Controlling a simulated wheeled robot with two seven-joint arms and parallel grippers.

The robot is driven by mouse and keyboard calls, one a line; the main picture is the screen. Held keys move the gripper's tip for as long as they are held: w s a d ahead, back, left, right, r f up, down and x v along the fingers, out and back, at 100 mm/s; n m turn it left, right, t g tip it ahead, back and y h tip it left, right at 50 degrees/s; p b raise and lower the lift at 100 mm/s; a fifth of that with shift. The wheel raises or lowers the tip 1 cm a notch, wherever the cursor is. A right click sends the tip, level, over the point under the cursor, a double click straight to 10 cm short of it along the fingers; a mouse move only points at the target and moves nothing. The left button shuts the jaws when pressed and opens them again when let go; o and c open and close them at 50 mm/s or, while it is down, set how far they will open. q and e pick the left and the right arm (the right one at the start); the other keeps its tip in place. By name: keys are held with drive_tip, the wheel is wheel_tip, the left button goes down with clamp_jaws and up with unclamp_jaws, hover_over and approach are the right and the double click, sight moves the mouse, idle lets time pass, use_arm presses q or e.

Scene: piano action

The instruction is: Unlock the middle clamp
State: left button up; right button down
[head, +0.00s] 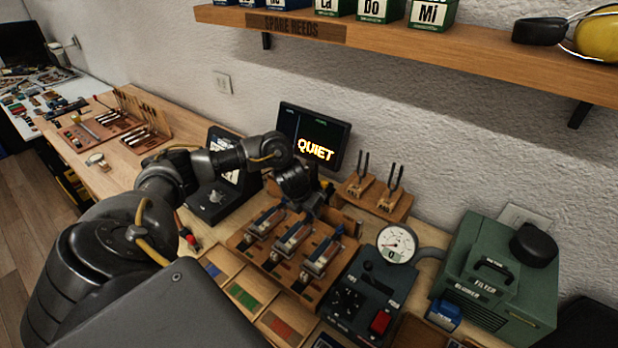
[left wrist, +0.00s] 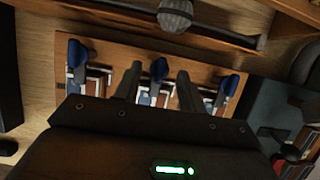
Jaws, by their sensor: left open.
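A wooden board (head: 240,240) bears three metal clamps in a row. The middle clamp (head: 293,236) sits between the left clamp (head: 265,221) and the right clamp (head: 322,256). My left gripper (head: 316,207) is over the back of the board, partly hiding the clamps' far ends. In the left wrist view my left gripper (left wrist: 157,82) is open, one finger on each side of the middle clamp's blue lever (left wrist: 160,68). I cannot tell whether the fingers touch it. Blue levers of the outer clamps show at left (left wrist: 75,54) and right (left wrist: 229,84). My right gripper is out of view.
A screen reading "QUIET" (head: 316,150) and a rack with two tuning forks (head: 375,200) stand behind the board. A control box (head: 350,302) with a dial gauge (head: 396,243) stands right. A green blower box (head: 490,300) stands farther right. Coloured trays (head: 245,296) lie in front.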

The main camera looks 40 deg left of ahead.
use_arm(q)
drive_tip(key=shift+w+f, duration=0.1)
drive_tip(key=shift+f, duration=0.15)
